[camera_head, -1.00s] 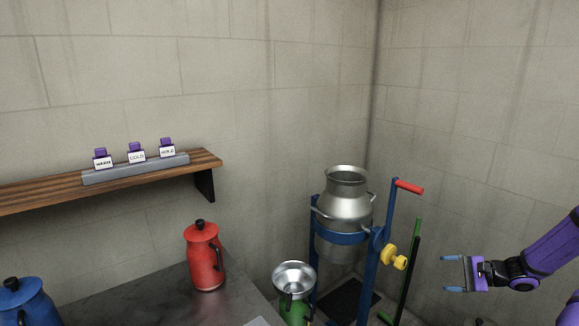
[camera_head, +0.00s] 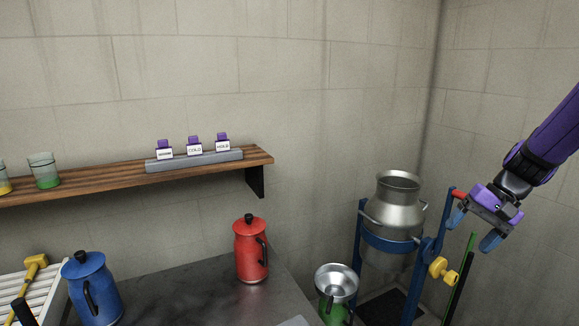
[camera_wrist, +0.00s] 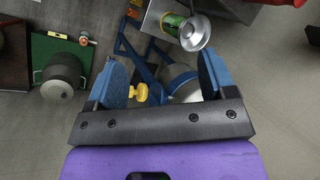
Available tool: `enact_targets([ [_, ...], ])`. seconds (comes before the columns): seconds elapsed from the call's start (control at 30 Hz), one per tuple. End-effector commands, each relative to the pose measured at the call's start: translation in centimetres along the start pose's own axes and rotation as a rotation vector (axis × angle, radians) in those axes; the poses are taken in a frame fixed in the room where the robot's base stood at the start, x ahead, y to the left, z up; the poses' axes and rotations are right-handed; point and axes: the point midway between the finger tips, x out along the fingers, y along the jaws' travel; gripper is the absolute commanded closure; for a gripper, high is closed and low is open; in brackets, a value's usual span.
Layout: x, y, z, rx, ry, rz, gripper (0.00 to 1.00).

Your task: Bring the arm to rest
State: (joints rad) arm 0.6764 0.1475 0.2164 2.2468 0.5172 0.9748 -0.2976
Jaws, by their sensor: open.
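My gripper (camera_head: 474,231) is open, with blue fingertips spread apart, at the right of the head view. It is tilted downward in front of the right wall, with nothing held between its fingers. In the head view it overlaps the red handle (camera_head: 459,194) of the blue tilting stand (camera_head: 413,285); I cannot tell whether it touches. The wrist view shows my gripper's jaws (camera_wrist: 165,82) spread over the stand, with its yellow knob (camera_wrist: 141,92) between them. The metal milk can (camera_head: 399,205) sits upright in the stand.
A green container with a metal funnel (camera_head: 337,283) stands left of the stand. A red jug (camera_head: 250,250) and a blue jug (camera_head: 94,289) are on the dark counter (camera_head: 190,279). A wooden shelf (camera_head: 100,184) carries purple-topped labelled tags (camera_head: 194,147). A green pole (camera_head: 463,268) stands beside the stand.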

Motion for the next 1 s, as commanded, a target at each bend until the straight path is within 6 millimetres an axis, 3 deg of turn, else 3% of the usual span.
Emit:
enact_targets([
  [0.2,-2.4,-3.8,5.2,-0.139,0.075,0.136,0.23],
  [0.5,-5.1,-6.6,12.4,-0.313,0.205,0.271,0.23],
  [0.8,-7.3,-7.2,19.3,-0.479,0.361,0.343,0.23],
  [1.0,-8.3,-6.7,22.5,-0.562,0.451,0.354,0.23],
])
